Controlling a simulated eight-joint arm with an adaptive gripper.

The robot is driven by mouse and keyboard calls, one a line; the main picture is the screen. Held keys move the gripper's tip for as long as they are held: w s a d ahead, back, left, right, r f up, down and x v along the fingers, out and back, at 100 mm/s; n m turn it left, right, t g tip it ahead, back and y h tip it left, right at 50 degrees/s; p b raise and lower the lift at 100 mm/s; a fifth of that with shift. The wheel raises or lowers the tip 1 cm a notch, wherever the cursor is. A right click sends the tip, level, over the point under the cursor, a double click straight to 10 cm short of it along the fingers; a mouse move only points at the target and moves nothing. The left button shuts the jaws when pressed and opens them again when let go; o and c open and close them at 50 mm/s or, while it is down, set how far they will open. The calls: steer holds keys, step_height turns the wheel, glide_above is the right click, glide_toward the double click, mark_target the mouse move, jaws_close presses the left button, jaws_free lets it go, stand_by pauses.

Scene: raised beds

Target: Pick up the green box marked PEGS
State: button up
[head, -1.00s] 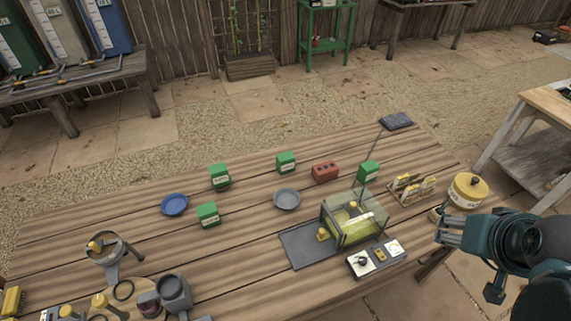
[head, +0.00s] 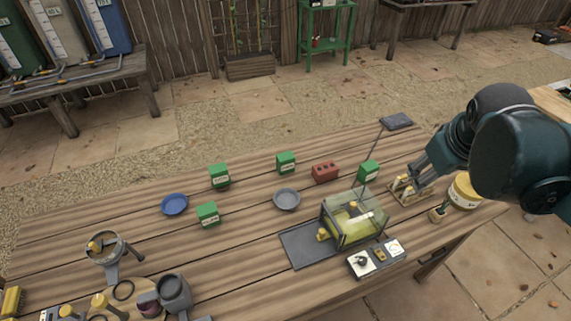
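Several green boxes with white labels stand on the wooden table in the head view. One green box (head: 219,176) is at the left back, another green box (head: 207,214) is in front of it, a third green box (head: 285,162) is at the middle back, and a further green box (head: 368,171) is to the right, behind the glass case. The labels are too small to read, so I cannot tell which says PEGS. My gripper (head: 416,182) is at the right, over the small wooden rack, apart from the boxes. Its finger opening is unclear.
A glass case (head: 356,220) with a thin upright rod stands near the right-hand box. A red brick (head: 325,172), a grey dish (head: 287,199) and a blue dish (head: 174,204) lie among the boxes. A rack (head: 408,189) and yellow tub (head: 464,192) are at the right.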

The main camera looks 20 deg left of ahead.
steer(key=w+a+f+n+g, duration=0.1)
steer(key=w+a+f+n, duration=0.1)
steer(key=w+a+n, duration=0.65)
steer(key=n+g+h, duration=0.1)
steer(key=n+h, duration=0.2)
steer(key=n, duration=0.8)
glide_toward(282, 157)
steer(key=x, duration=0.3)
steer(key=d+x, duration=0.1)
steer(key=x, duration=0.1)
steer(key=shift+w, duration=0.4)
steer(key=shift+s+a+f, duration=0.15)
steer(key=shift+a+f, duration=0.25)
steer(key=shift+f, duration=0.1)
steer(key=shift+x, duration=1.25)
